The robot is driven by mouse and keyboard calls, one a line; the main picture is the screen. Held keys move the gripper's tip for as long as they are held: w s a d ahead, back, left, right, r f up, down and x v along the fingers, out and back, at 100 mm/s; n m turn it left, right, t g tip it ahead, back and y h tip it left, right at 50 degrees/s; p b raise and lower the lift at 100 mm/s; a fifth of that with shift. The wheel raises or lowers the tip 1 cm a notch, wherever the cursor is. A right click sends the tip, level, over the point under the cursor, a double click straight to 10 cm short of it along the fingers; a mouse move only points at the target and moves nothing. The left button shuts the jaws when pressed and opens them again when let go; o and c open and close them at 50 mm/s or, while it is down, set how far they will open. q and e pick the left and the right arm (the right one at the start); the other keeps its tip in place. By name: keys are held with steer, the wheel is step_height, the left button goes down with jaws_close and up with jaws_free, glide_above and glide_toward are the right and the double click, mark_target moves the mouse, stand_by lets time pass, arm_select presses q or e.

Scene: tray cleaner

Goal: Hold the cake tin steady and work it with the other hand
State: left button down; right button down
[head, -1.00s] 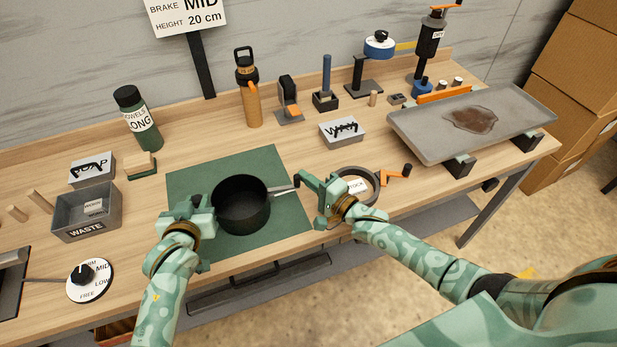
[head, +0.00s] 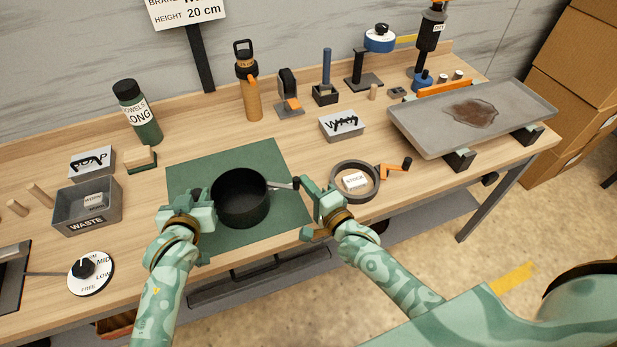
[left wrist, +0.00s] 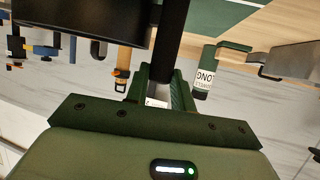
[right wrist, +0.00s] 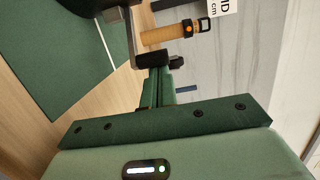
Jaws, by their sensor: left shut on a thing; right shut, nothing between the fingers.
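The cake tin (head: 240,205) is a round, deep black pan standing upright on the green mat (head: 185,165). A grey arm with a black knob (head: 296,183) sticks out from its right side; the knob also shows in the right wrist view (right wrist: 150,60). My left gripper (head: 207,200) is at the tin's left side, shut on a black bar (left wrist: 172,45) that looks like the tin's handle. Its fingers partly hide the join. My right gripper (head: 306,187) is shut and empty, just right of the knob; whether it touches the knob is unclear.
A grey waste bin (head: 88,212) and a dial (head: 90,273) stand left. A round ring (head: 371,194) with a stock block lies close right of my right gripper. A bottle (head: 138,112) and flask (head: 250,90) stand behind. A stained tray (head: 425,130) is at right.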

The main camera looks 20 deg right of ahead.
arm_select(q)
steer(key=shift+d, duration=0.1)
arm_select(e)
steer(key=shift+s+a, duration=0.9)
steer(key=shift+a, duration=0.1)
steer(key=shift+s+a, duration=0.65)
steer(key=shift+a, duration=0.35)
steer(key=s+a, duration=0.6)
steer(key=s, duration=0.1)
steer(key=shift+s+a, duration=0.25)
arm_select(q)
steer(key=c, duration=1.1)
jaws_free()
